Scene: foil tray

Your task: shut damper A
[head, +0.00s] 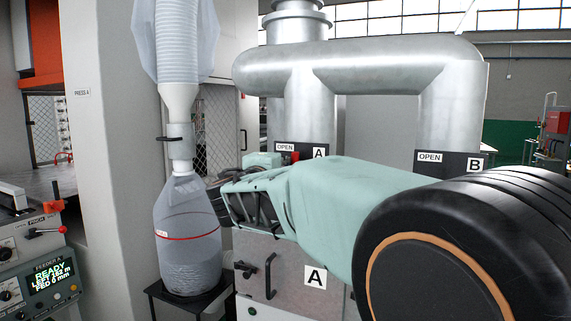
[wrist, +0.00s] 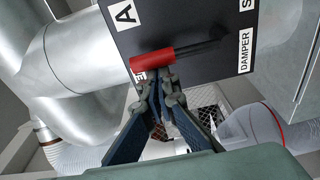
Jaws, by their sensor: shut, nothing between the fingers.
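Damper A's black plate (wrist: 200,80) fills the upper middle of the wrist view, with a white "A", a "DAMPER" label and part of an "S" label. Its lever has a red grip (wrist: 165,58) and a dark shaft running right. My gripper (wrist: 157,82) is shut and empty, its fingertips just below the red grip; I cannot tell whether they touch it. In the head view the plate (head: 287,148) sits on the left vertical pipe and reads "OPEN" and "A". A bit of the red grip (head: 295,157) shows there; my arm hides the lower plate and fingers.
Damper B's plate (head: 450,162) reads "OPEN" on the right pipe. A clear collection bag (head: 187,245) hangs left of my arm. A grey cabinet (head: 262,255) marked "A" with a black handle stands below. A feeder panel (head: 45,275) is at far left.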

